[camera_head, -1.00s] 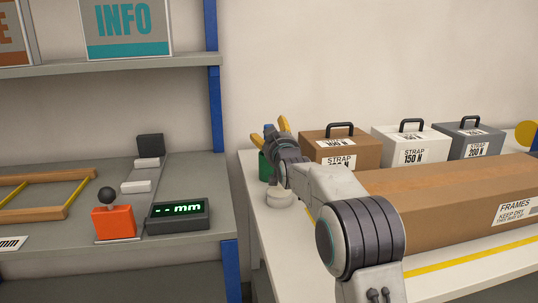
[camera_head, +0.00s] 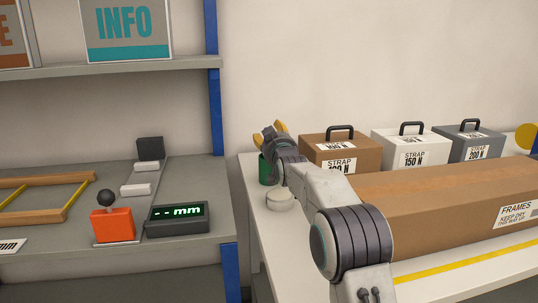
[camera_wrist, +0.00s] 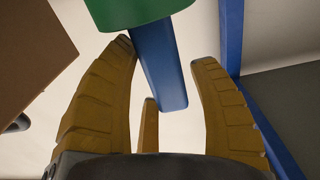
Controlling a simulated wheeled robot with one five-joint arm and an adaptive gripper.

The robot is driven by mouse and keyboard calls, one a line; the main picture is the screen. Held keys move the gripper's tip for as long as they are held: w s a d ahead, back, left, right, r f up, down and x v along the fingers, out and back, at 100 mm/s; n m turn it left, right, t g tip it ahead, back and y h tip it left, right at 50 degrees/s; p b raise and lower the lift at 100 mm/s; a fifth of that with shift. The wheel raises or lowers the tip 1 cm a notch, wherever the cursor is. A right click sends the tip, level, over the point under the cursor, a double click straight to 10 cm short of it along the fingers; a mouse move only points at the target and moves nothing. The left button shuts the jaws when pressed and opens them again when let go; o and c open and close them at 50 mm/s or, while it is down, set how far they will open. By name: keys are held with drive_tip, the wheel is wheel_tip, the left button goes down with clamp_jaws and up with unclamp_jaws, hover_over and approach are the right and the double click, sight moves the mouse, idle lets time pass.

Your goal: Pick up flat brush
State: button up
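A green cup (camera_head: 264,168) stands at the left end of the white table, partly hidden by my arm; part of it shows at the top of the wrist view (camera_wrist: 135,10). I cannot tell which of these is the flat brush; no bristles show. My gripper (camera_wrist: 165,51) is open, its yellow fingers on either side of the blue handle with gaps showing. In the head view my gripper (camera_head: 270,130) is above the cup.
A small white round object (camera_head: 279,200) sits in front of the cup. A brown strap box (camera_head: 340,150) stands close right of the gripper, with a long brown carton (camera_head: 450,205) nearer. A blue shelf post (camera_head: 213,90) is at the left.

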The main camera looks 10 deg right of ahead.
drive_tip(key=c, duration=0.7)
drive_tip(key=shift+r, duration=0.15)
drive_tip(key=shift+c, duration=0.2)
